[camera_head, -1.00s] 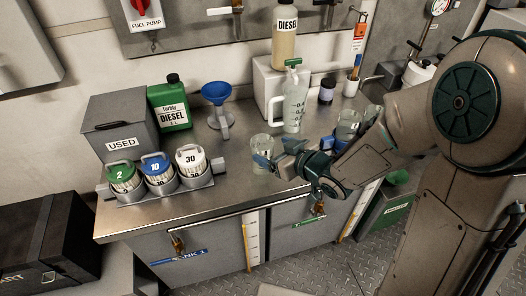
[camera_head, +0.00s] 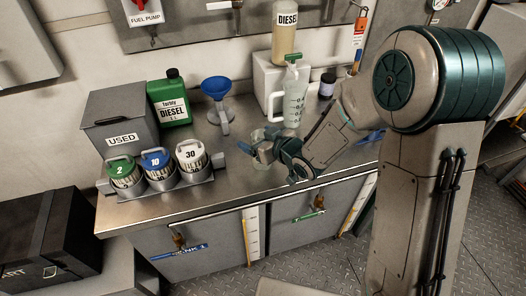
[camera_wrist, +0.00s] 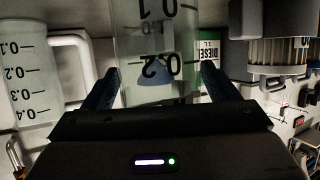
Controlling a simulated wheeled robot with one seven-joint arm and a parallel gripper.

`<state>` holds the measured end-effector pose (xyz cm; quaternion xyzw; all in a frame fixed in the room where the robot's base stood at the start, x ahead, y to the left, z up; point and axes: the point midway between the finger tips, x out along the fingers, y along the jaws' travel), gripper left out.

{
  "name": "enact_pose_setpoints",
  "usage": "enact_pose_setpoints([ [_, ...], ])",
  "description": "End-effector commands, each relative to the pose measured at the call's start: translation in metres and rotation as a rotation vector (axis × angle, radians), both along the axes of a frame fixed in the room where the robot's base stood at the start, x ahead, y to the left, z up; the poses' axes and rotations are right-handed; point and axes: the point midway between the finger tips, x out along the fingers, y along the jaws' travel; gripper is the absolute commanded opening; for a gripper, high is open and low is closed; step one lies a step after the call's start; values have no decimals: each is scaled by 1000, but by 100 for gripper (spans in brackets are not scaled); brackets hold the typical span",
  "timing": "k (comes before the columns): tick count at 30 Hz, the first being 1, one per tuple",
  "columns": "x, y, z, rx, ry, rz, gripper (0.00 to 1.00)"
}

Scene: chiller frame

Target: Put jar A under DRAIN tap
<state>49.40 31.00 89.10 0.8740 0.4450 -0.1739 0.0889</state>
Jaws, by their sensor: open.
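A clear glass jar (camera_wrist: 155,40) with dark 0.1 and 0.2 marks stands between my fingers in the wrist view. No letter on it is readable. In the head view the jar (camera_head: 261,134) shows faintly on the steel worktop, partly covered by my gripper (camera_head: 258,146). My gripper is open, with blue fingers on either side of the jar; whether they touch it I cannot tell. Two small taps show on the cabinet front: one above a blue label (camera_head: 178,238) and one above a green label (camera_head: 318,202). I cannot read DRAIN on either.
A measuring jug (camera_head: 291,103) stands close behind my gripper. A blue funnel (camera_head: 217,90), a green diesel can (camera_head: 172,103), the USED box (camera_head: 120,118) and numbered canisters (camera_head: 157,167) stand to the left. The worktop's front middle is clear.

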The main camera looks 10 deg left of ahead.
Motion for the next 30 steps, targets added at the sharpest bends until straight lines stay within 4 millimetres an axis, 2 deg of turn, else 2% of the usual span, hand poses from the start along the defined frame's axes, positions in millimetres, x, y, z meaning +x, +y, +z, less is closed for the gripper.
enact_pose_setpoints([
  [2, 0, 0, 0, 0, 0, 0, 78],
  [6, 0, 0, 0, 0, 0, 0, 39],
  [7, 0, 0, 0, 0, 0, 0, 32],
  [9, 0, 0, 0, 0, 0, 0, 29],
  [20, 0, 0, 6, 1, -2, 0, 29],
  [25, 0, 0, 23, 2, -5, 1, 29],
  [28, 1, -1, 42, 2, -7, 0, 29],
  [29, 1, -3, 48, 2, -6, -2, 29],
  [30, 6, -14, 52, 2, -4, -7, 29],
])
